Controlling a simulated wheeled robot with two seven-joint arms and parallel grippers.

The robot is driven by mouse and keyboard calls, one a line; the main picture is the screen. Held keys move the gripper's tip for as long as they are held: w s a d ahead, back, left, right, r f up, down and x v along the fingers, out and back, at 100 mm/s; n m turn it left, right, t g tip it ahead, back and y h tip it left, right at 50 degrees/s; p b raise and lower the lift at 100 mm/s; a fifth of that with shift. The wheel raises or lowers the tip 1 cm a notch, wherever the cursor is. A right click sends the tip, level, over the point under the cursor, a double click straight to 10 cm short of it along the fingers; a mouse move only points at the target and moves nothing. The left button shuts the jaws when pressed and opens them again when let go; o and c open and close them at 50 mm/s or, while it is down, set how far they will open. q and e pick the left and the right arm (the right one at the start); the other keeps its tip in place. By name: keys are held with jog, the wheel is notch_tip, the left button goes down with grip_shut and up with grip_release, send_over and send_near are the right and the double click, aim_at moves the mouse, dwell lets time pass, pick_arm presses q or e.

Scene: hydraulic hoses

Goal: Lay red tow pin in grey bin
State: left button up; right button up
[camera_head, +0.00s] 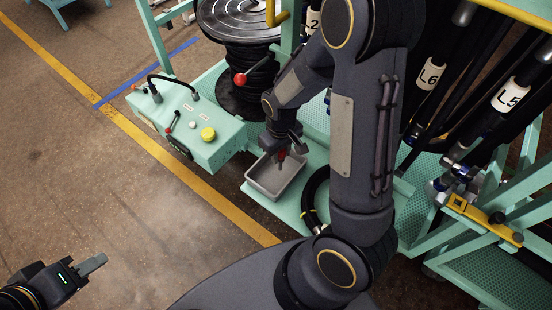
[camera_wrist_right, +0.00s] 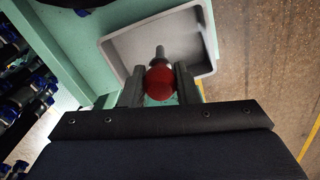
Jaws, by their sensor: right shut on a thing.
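The red tow pin (camera_wrist_right: 159,82) has a round red head and a grey shank. My right gripper (camera_wrist_right: 160,88) is shut on its red head. In the head view the pin (camera_head: 281,155) shows small, at or just above the grey bin, with my right gripper (camera_head: 283,146) above it. The grey bin (camera_head: 254,183) is a shallow tray on a green ledge; its rim also shows in the right wrist view (camera_wrist_right: 190,10). The shank points over the bin's inside; I cannot tell whether it touches the floor. My left gripper (camera_head: 92,264) is at the lower left, away from the bin, its fingers seeming together.
A green control box (camera_head: 190,130) with a yellow button and levers stands left of the bin. A hose reel (camera_head: 240,25) is behind. A black hose (camera_head: 312,200) lies right of the bin. Labelled hoses (camera_head: 430,75) hang at right. Floor at left is clear.

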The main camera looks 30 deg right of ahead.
jog(key=shift+w+f+b, duration=0.1)
jog(key=shift+w+f, duration=0.25)
jog(key=shift+f, duration=0.6)
jog(key=shift+w+f+b, duration=0.15)
jog(key=shift+w+f, duration=0.25)
jog(key=shift+f, duration=0.55)
jog(key=shift+w+f+b, duration=0.1)
jog(key=shift+w+f, duration=0.25)
jog(key=shift+f, duration=0.6)
jog(key=shift+f, duration=0.2)
jog(key=o, duration=1)
jog(key=shift+r, duration=0.1)
